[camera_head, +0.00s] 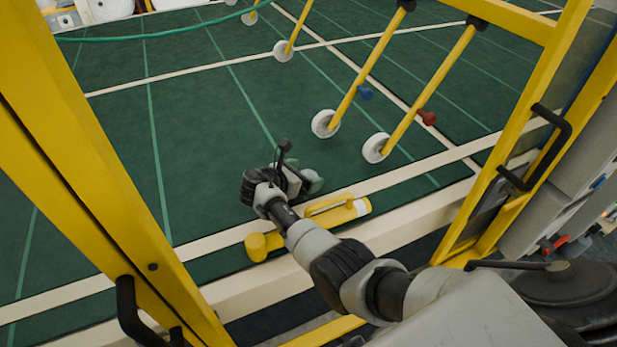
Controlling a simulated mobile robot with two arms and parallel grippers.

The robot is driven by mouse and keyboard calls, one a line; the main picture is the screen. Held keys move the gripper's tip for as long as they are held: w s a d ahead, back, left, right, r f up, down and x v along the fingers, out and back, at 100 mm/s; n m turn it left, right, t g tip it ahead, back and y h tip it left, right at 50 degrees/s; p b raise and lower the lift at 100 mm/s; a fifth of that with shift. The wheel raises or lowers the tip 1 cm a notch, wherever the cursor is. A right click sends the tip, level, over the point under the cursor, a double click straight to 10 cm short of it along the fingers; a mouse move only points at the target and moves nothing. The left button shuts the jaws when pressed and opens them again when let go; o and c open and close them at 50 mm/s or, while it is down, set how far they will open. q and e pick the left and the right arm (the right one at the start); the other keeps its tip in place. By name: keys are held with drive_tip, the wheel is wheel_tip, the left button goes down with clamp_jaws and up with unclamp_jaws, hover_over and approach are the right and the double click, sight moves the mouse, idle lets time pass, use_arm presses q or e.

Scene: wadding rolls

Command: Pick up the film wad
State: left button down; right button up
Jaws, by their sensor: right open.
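A pale grey-green, translucent crumpled lump that looks like the film wad (313,182) lies on the green floor, just right of my right gripper (292,168). My right gripper is open, low over the floor, close beside the lump. I cannot tell whether they touch. My right arm reaches in from the lower right and its wrist hides part of the floor near the lump. My left gripper is not in view.
A yellow tool with a handle (345,213) lies under my forearm along the pale ledge. Yellow posts (75,150) flank the opening left and right. Yellow legs on white wheels (325,123) stand beyond the lump. The green floor (190,130) left of it is clear.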

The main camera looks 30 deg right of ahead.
drive_tip(key=shift+x, duration=0.95)
drive_tip(key=shift+c, duration=0.4)
drive_tip(key=c, duration=0.9)
